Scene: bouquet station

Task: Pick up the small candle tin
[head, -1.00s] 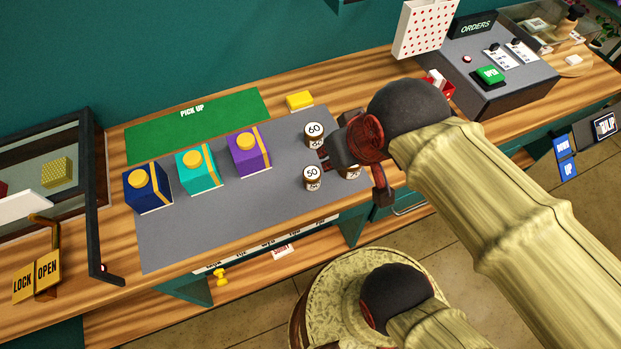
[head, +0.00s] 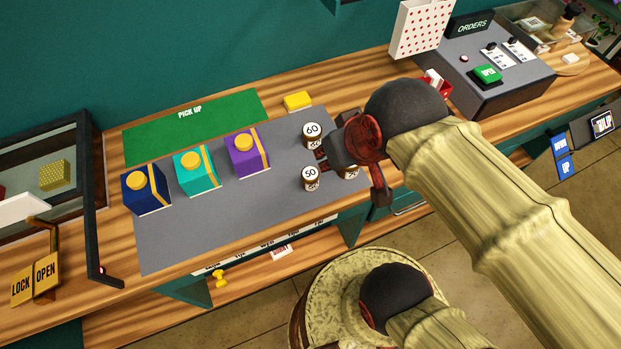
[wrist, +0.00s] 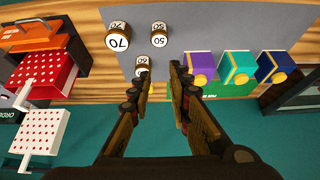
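Several brown candle tins with white numbered lids stand upright on the grey mat (head: 230,215). The tin marked 60 (head: 312,130) is farthest back, and the tin marked 50 (head: 310,178) is nearer the front. The tin marked 70 (wrist: 118,37) looks largest in the wrist view and is mostly hidden behind my gripper in the head view. The wrist view also shows the 50 tin (wrist: 159,35), which looks smaller, and the 60 tin (wrist: 143,65) close to the left finger. My gripper (wrist: 156,80) is open and empty, with its fingers apart beside the tins.
Navy, teal (head: 197,173) and purple (head: 247,155) boxes stand left of the tins. A yellow block (head: 297,101) lies behind, beside the green pick-up mat (head: 195,125). A grey orders console (head: 490,75) and a red dotted box (wrist: 42,75) stand on the other side of my arm.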

